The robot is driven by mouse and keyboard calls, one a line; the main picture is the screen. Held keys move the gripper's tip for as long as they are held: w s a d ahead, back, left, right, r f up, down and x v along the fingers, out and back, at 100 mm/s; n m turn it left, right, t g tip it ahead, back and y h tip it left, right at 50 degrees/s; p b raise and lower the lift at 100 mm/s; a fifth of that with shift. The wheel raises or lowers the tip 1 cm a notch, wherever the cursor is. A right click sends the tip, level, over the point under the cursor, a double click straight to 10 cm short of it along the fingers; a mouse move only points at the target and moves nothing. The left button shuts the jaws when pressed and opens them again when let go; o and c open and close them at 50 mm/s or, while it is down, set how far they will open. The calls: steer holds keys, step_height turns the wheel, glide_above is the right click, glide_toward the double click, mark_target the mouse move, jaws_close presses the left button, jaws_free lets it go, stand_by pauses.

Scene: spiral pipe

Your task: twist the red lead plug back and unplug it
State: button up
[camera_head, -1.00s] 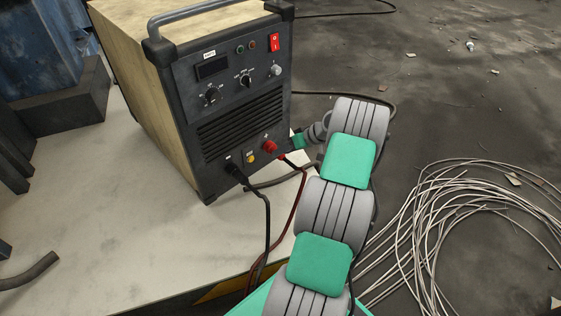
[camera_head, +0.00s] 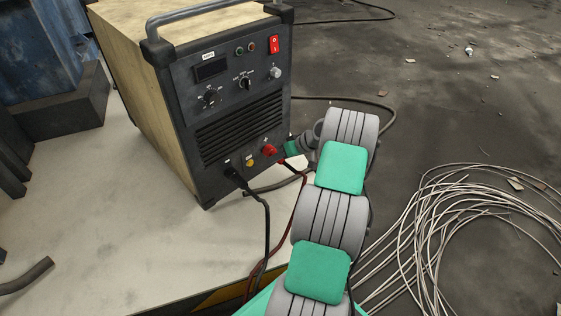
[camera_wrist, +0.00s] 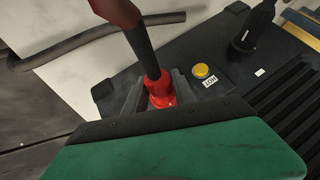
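The red lead plug (camera_head: 269,150) sits at the lower right of the welding machine's front panel (camera_head: 224,165). In the wrist view the plug (camera_wrist: 161,91) shows a red collar with a dark sleeve, and a red lead leads off toward the top. My gripper (camera_head: 288,149) is at the plug's right side in the head view, partly hidden by my arm. In the wrist view its grey fingers (camera_wrist: 160,97) stand on both sides of the red collar, with the plug between them. They look open, though any contact is hard to see.
A yellow button (camera_wrist: 201,71) and a black plug (camera_wrist: 251,33) lie beside the red plug on the panel. A black lead (camera_head: 267,230) hangs over the white tabletop (camera_head: 110,235). A wire coil (camera_head: 440,225) lies on the floor at the right.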

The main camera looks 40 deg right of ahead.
jaws_close()
